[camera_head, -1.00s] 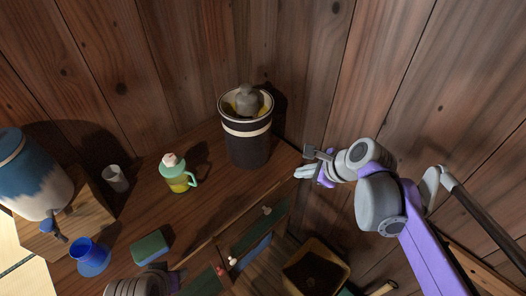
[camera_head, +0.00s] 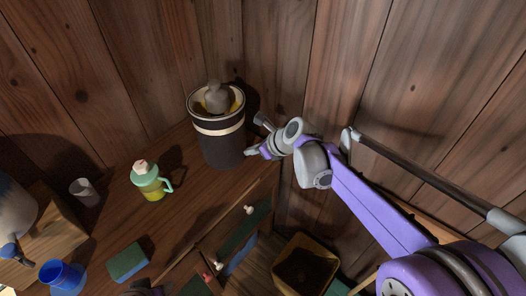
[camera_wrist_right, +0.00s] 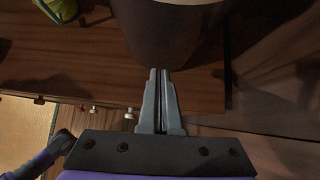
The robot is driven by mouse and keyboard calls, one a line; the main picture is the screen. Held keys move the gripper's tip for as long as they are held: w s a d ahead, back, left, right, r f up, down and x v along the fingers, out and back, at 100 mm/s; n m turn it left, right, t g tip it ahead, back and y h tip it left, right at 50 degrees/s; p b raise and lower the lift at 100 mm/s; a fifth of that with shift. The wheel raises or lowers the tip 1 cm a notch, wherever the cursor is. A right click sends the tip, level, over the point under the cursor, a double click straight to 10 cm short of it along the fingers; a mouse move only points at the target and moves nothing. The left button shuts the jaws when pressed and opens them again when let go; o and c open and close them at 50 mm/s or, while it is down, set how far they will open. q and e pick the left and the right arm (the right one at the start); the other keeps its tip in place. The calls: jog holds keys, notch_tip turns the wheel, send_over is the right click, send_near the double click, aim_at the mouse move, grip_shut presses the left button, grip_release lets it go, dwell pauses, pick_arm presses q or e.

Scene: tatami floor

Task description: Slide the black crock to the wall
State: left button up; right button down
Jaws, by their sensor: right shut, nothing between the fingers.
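The black crock (camera_head: 222,147) stands upright on the wooden counter near the corner of the plank walls. It has a pale band, a pale rim and a grey weight on its yellowish contents. It also shows at the top of the right wrist view (camera_wrist_right: 170,35). My right gripper (camera_head: 250,153) is shut and empty, low at the crock's right side. In the right wrist view its fingertips (camera_wrist_right: 160,72) meet the crock's lower edge; I cannot tell whether they touch. Only a sliver of my left arm shows at the bottom edge; its gripper is out of view.
A green-lidded jug (camera_head: 150,182), a grey cup (camera_head: 84,192), a green sponge (camera_head: 127,262) and a blue vessel (camera_head: 63,277) stand left of the crock. The plank wall (camera_head: 150,60) is behind it. A bin (camera_head: 305,265) is below the counter's right edge.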

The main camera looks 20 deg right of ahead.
jog(key=shift+w+a, duration=0.65)
jog(key=shift+w, duration=0.25)
jog(key=w+a, duration=0.3)
jog(key=w, duration=0.1)
jog(key=w+a, duration=0.3)
jog(key=w, duration=0.1)
jog(key=w+a, duration=0.3)
jog(key=w, duration=0.1)
jog(key=shift+w+r+p, duration=0.1)
jog(key=shift+w+p, duration=0.2)
jog(key=shift+p, duration=0.1)
jog(key=shift+s+d, duration=0.1)
jog(key=shift+d, duration=0.05)
